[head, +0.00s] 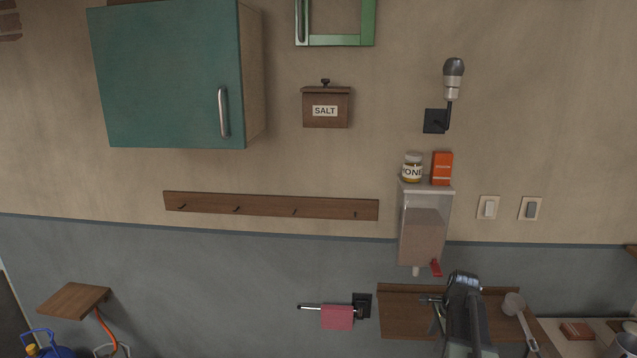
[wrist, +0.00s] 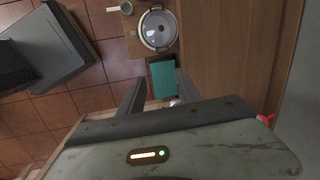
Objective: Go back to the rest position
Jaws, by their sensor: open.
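My gripper (wrist: 160,92) is open in the wrist view, its two dark fingers spread apart with nothing held between them. A teal flat thing shows beyond and between the fingers, lower down. In the head view my arm rises at the lower right, in front of a brown wooden shelf (head: 402,318). The fingertips are hard to make out there.
A lidded pot (wrist: 158,30) stands below, near tiled floor (wrist: 112,62).

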